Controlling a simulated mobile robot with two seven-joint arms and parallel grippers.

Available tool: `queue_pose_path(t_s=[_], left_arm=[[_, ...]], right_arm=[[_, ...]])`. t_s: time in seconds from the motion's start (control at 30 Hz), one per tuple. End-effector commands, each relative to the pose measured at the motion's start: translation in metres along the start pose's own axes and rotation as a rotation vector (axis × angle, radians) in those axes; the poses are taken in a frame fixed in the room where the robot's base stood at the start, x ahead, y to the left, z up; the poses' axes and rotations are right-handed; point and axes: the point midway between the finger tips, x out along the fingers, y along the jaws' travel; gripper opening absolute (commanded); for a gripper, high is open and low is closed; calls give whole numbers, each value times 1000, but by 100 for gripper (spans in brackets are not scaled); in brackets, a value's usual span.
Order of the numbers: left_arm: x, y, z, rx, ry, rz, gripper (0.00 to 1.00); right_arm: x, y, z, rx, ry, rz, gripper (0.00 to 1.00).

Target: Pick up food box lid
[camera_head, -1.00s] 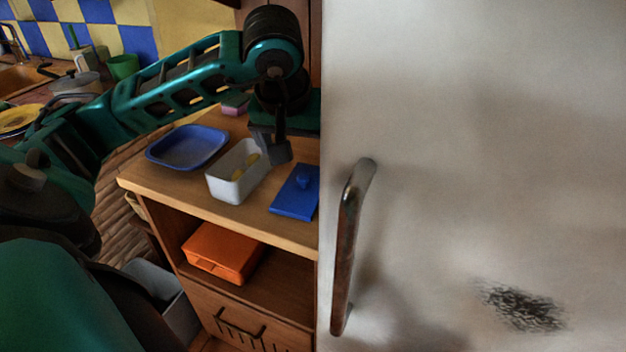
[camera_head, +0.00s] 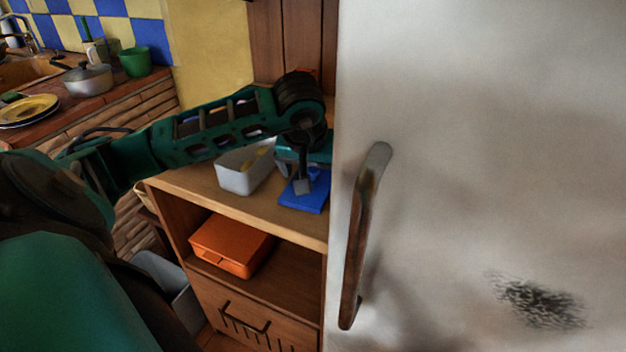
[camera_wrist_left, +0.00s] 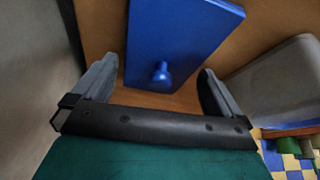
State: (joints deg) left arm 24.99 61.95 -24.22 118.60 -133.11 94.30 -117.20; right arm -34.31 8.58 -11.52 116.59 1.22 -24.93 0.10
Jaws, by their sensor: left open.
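The blue food box lid (camera_head: 304,199) lies flat on the wooden counter, beside the white box. In the left wrist view the lid (camera_wrist_left: 178,35) shows its round knob (camera_wrist_left: 161,73) between my fingers. My left gripper (camera_head: 303,186) is open above the lid in the head view, hiding part of it. In the left wrist view its fingers (camera_wrist_left: 160,85) stand apart, one on each side of the knob, with nothing held. The white food box (camera_head: 243,177) stands open to the left of the lid with yellow food inside. My right gripper is not in view.
A large white fridge door with a metal handle (camera_head: 361,240) stands close on the right. An orange box (camera_head: 232,246) sits on the shelf below the counter. A pot (camera_head: 87,78), a green cup (camera_head: 134,62) and yellow plates (camera_head: 28,110) stand on the far counter.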

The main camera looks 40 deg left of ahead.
Motion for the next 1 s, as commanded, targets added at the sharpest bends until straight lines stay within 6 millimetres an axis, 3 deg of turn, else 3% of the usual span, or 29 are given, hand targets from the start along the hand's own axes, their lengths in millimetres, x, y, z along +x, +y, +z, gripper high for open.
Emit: queue_pose_path(t_s=[0.1,0.53,0.83,1.0], left_arm=[[0,0,0,0,0,0,98],[-1,0,0,-1,0,0,58],[-4,0,-2,-1,1,1,58],[-17,0,-9,-2,4,2,58]], right_arm=[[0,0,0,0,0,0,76],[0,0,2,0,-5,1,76],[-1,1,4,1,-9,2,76],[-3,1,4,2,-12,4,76]])
